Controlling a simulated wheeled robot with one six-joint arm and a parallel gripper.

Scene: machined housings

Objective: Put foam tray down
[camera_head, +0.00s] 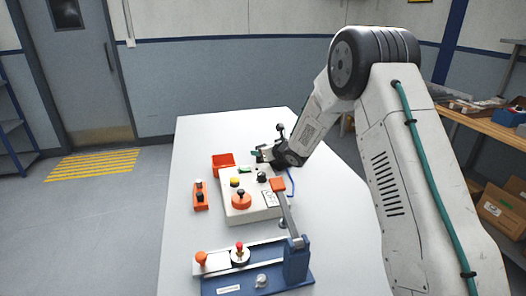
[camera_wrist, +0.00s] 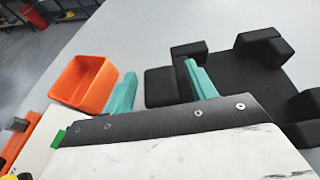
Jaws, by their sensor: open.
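The foam tray (camera_wrist: 243,78) is black and flat with raised corner blocks. It lies on the white table (camera_wrist: 150,30) in the right half of the wrist view; its right side is cut off by the frame. My gripper (camera_wrist: 160,82) is open, its two teal fingers apart. The tray's near left block (camera_wrist: 161,88) shows between the fingers, closer to the right finger; I cannot tell whether they touch. In the head view my gripper (camera_head: 261,153) is low over the far part of the table, and I cannot make out the tray there.
An orange bin (camera_wrist: 84,84) stands left of my gripper, also in the head view (camera_head: 223,161). A white control box (camera_head: 250,208) with knobs, an orange switch box (camera_head: 201,197) and a blue clamp fixture (camera_head: 297,262) stand nearer. The table's far left is bare.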

